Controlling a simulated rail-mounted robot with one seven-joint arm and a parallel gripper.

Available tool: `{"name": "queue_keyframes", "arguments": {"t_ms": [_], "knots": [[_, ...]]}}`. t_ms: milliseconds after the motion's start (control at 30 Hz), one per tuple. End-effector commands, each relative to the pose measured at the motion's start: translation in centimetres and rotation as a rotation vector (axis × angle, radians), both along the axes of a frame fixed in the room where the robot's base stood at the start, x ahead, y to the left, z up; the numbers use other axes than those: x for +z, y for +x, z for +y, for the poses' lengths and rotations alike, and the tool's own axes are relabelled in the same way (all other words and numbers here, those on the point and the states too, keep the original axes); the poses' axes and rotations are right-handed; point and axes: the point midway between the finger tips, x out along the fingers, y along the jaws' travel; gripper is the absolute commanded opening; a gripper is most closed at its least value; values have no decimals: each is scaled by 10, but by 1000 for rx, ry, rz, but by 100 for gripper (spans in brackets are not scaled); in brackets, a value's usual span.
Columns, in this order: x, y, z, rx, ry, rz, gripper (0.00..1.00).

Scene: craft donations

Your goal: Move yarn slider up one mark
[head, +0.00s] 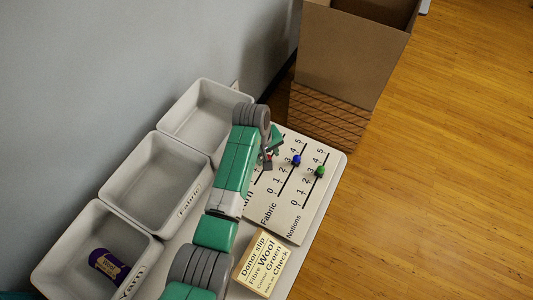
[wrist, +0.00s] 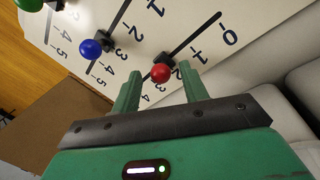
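The white slider board (head: 288,215) has numbered tracks; the labels Fabric and Notions are readable, and the yarn label is mostly hidden by my arm. In the wrist view a red knob (wrist: 161,73) sits on the track nearest the bins, its block close to the 2 mark. My gripper (wrist: 160,80) is open, with one finger on each side of the red knob; I cannot tell whether either touches it. In the head view my gripper (head: 272,148) is over the board and mostly hides this knob.
A blue knob (head: 297,160) near 3 and a green knob (head: 320,171) are on the neighbouring tracks. A donor slip (head: 262,262) lies in front of the board. Grey bins (head: 128,188) line the left, the nearest holding purple yarn (head: 108,265). A cardboard box (head: 345,55) stands behind.

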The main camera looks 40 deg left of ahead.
Motion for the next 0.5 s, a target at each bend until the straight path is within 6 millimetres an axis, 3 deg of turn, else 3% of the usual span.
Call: {"name": "queue_keyframes", "arguments": {"t_ms": [233,500], "knots": [[6,-1,0,0,1,-1,44],[60,-10,3,-1,1,-3,44]]}}
